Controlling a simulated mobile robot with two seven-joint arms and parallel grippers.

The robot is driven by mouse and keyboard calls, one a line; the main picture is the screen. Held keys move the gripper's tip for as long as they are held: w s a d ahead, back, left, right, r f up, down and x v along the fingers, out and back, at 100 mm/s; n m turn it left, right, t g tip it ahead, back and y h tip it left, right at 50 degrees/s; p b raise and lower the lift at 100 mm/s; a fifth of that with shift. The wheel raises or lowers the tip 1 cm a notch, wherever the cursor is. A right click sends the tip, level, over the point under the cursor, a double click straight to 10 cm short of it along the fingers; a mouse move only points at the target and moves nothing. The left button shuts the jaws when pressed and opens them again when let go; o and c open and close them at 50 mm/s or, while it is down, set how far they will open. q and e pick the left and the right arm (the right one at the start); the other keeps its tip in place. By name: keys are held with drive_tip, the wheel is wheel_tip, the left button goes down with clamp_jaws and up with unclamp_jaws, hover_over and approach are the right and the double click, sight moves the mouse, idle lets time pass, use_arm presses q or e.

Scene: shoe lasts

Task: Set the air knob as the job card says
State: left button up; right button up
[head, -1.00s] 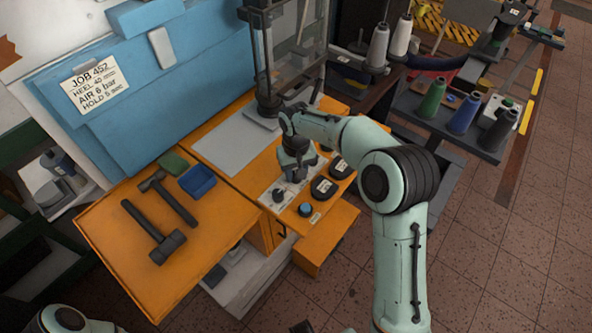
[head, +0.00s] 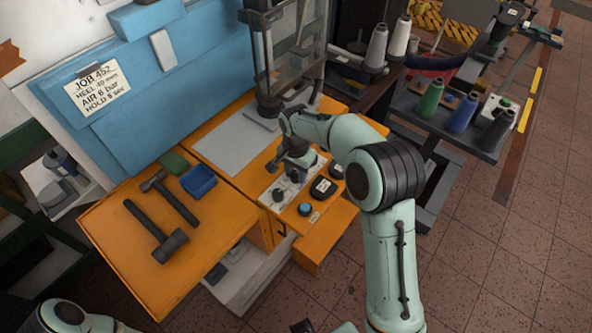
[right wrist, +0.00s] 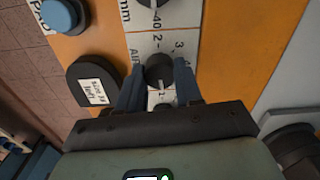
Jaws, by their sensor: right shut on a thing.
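The job card (head: 97,87) on the blue board reads JOB 452, HEEL 40 mm, AIR 6 bar; its HOLD figure is blurred. The air knob (right wrist: 159,68) is a dark round knob on a white panel (right wrist: 142,45) marked AIR, with figures such as 1, 2 and 3 around it. My right gripper (head: 294,177) is over the panel; in the right wrist view its two blue-grey fingers are shut on the air knob's sides. In the head view the gripper hides the knob.
Another dark knob (head: 278,195) is beside the air knob. Hammers (head: 157,232), a blue tray (head: 198,181) and a green block (head: 174,163) lie on the orange bench to the left.

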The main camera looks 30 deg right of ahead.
sight(296, 174)
use_arm(q)
drive_tip(key=shift+w+r, duration=0.1)
use_arm(e)
drive_tip(key=shift+m, duration=0.6)
drive_tip(key=o, duration=1)
drive_tip(key=shift+o, duration=0.2)
drive_tip(key=shift+r, duration=0.1)
use_arm(q)
drive_tip(key=shift+w+r+p, duration=0.3)
drive_tip(key=shift+r+p, duration=0.15)
drive_tip(key=shift+r, duration=0.05)
drive_tip(key=shift+w+r+p, duration=0.3)
drive_tip(key=shift+r+p, duration=0.1)
drive_tip(key=shift+r, duration=0.1)
use_arm(e)
wheel_tip(296, 174, up, 13)
